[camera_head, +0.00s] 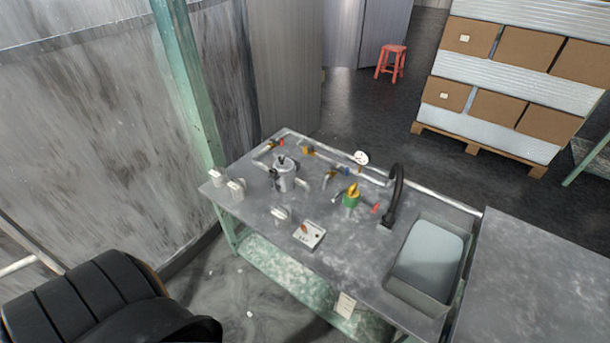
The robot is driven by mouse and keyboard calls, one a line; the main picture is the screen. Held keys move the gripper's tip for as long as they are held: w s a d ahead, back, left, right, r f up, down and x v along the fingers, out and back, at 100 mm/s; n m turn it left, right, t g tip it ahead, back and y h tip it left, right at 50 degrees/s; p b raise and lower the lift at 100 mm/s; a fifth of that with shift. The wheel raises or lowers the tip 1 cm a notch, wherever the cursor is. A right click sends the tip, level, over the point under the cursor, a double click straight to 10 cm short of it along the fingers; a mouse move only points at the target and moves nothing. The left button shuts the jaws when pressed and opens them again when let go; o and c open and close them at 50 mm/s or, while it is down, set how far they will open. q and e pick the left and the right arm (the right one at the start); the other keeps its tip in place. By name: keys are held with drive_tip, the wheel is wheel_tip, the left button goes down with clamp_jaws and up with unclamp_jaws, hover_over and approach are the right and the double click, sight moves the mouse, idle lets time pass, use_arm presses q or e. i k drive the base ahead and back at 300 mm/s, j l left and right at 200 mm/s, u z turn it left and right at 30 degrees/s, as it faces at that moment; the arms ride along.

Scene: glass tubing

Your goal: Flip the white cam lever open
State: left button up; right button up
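Several small white fittings stand on the grey metal bench (345,275). Two white fittings, a left one (216,178) and a right one (236,188), sit at its left end. Another white fitting (280,214) is near the front edge, and one more (302,184) is beside the silver pot-like vessel (284,172). I cannot tell from this distance which one is the white cam lever, or its position. Neither of my grippers is in view.
The bench also holds a white switch box (309,235), a green-and-yellow valve (351,197), a round gauge (361,158), a black gooseneck tap (396,195) and a sink (428,258). A red stool (391,64) and a pallet of boxes (505,85) stand behind.

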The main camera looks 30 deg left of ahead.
sight(336, 197)
drive_tip(key=u, duration=0.75)
